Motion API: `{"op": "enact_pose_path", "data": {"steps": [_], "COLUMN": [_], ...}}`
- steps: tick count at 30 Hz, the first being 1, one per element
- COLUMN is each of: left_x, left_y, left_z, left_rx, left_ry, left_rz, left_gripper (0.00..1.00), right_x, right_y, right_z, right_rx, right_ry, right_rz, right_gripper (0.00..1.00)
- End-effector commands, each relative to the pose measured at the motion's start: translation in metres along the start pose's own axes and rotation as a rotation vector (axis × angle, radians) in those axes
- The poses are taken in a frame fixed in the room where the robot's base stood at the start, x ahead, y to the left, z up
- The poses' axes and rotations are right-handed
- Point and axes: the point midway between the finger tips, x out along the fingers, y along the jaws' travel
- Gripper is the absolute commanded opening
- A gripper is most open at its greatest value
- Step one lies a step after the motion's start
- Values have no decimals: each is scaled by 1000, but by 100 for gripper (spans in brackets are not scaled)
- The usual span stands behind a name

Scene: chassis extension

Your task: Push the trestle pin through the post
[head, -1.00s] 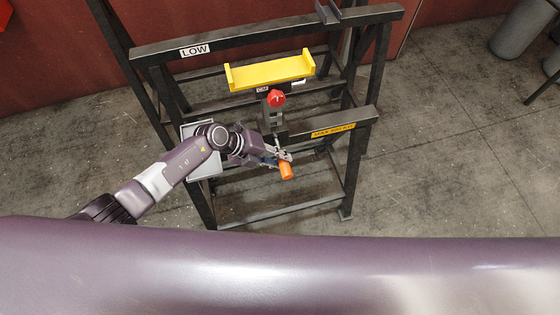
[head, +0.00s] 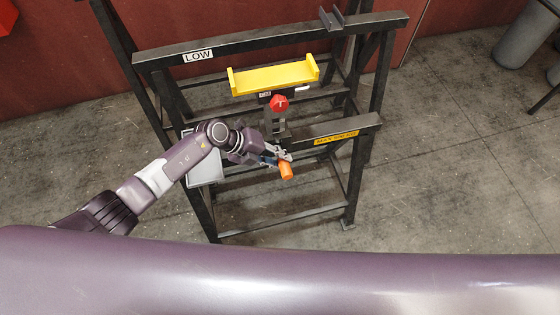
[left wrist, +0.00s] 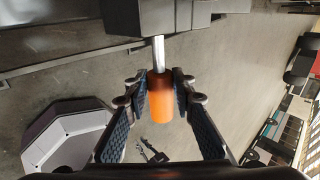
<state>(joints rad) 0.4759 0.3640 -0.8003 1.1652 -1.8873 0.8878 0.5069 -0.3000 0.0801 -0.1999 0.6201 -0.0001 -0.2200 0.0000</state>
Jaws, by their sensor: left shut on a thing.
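The trestle pin has an orange handle (head: 286,171) and a bright metal shank, which shows in the left wrist view (left wrist: 158,52). My left gripper (head: 282,156) is shut on the orange handle, with one finger on each side of it in the left wrist view (left wrist: 161,88). The shank points at the dark post block (left wrist: 155,18) and meets its edge in that view. I cannot tell how far it is inside. In the head view the post (head: 268,123) stands under a yellow cradle (head: 273,77), with a red knob (head: 279,103) on it. My right gripper is not in view.
The black trestle frame (head: 340,187) surrounds the post, with a LOW label on its top rail (head: 240,48). A light grey tray (head: 206,172) sits beside my left arm. Concrete floor to the right is clear near the trestle.

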Motion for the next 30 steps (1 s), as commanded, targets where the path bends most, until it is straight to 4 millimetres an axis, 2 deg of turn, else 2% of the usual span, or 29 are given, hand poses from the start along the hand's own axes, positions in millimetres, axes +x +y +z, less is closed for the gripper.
{"op": "enact_pose_path", "data": {"steps": [30], "left_x": [0], "left_y": [-1], "left_z": [26], "left_rx": [1], "left_ry": [-1], "left_rz": [-2], "left_gripper": [0], "right_x": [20], "right_y": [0], "right_z": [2], "right_rx": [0], "right_ry": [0], "right_rz": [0], "right_gripper": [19]}}
